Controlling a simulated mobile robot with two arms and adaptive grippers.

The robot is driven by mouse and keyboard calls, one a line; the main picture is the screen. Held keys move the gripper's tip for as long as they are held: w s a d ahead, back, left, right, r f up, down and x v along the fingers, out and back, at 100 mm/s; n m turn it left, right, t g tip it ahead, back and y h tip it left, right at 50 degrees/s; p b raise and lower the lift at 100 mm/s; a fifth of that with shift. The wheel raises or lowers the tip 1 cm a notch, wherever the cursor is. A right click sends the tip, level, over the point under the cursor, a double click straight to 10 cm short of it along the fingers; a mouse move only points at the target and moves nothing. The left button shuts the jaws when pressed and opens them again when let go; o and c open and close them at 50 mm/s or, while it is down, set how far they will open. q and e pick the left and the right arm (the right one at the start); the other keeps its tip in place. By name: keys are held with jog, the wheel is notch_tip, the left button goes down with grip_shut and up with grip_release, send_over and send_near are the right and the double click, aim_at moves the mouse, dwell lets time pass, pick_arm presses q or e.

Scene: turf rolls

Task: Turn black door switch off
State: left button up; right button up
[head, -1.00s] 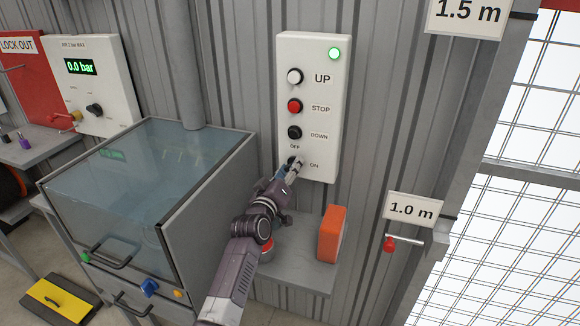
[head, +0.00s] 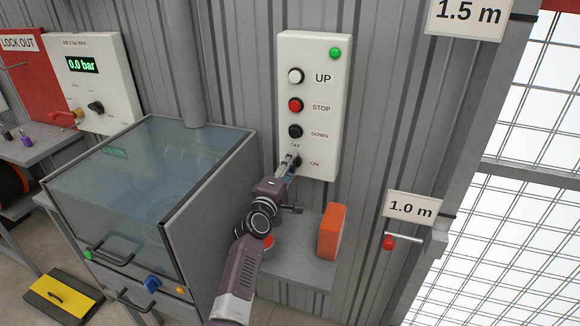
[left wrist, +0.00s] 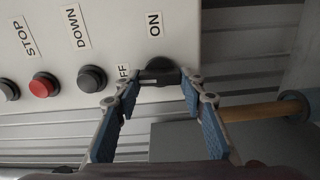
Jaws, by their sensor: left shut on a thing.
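The black door switch (head: 297,162) is a rotary knob at the bottom of the white control box (head: 322,60), between the labels OFF and ON. My left gripper (head: 290,160) is shut on this knob, hiding part of it in the head view. In the left wrist view the black knob (left wrist: 160,68) sits between the two fingertips (left wrist: 160,79), with the ON label beside it and the OFF label partly behind a finger. The round green lamp (head: 335,53) at the top of the box looks dull, without glow. My right gripper is not in view.
White UP, red STOP (head: 296,105) and black DOWN (head: 295,131) buttons sit above the switch. Below are a grey shelf (head: 300,272) with an orange block (head: 332,231), and a red-knobbed lever (head: 389,243). A clear-lidded cabinet (head: 150,170) stands left.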

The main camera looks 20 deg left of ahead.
pick_arm(q)
jog(key=shift+n, duration=0.4)
jog(key=o, duration=1.2)
jog(key=shift+c, duration=0.2)
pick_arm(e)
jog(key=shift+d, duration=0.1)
pick_arm(q)
jog(key=s, duration=0.7)
jog(key=shift+s+a, duration=0.15)
jog(key=shift+s, duration=0.1)
jog(key=shift+f, duration=0.1)
